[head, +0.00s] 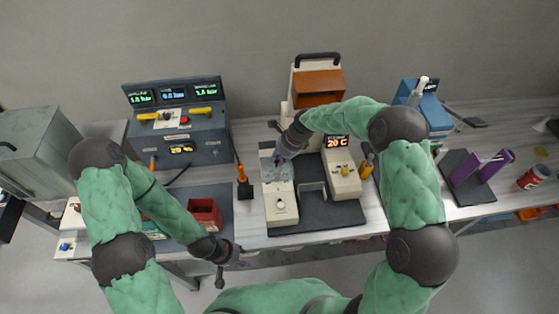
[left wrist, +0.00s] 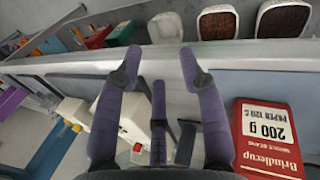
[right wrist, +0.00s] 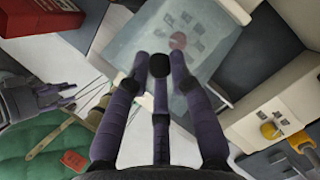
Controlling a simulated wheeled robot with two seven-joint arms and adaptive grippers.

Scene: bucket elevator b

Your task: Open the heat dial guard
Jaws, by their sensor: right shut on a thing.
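The heat dial guard (head: 276,174) is a clear, bluish cover over the upper part of the left block of the beige machine (head: 282,216). It fills the top middle of the right wrist view (right wrist: 205,72), with panel markings and a reddish round spot showing through it. My right gripper (head: 279,158) is at the guard; its fingertips (right wrist: 160,64) are close together on it. The exact contact is hard to see, and I cannot tell how far the guard is lifted. My left gripper (head: 221,280) hangs empty by the table's front edge, fingers spread.
A round knob (head: 281,205) sits in front of the guard. The right block has a 20 C display (head: 338,142) and a yellow knob (head: 345,171). An orange-handled tool (head: 242,175) and a red bin (head: 205,214) stand to the left. A red package (left wrist: 266,138) shows in the left wrist view.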

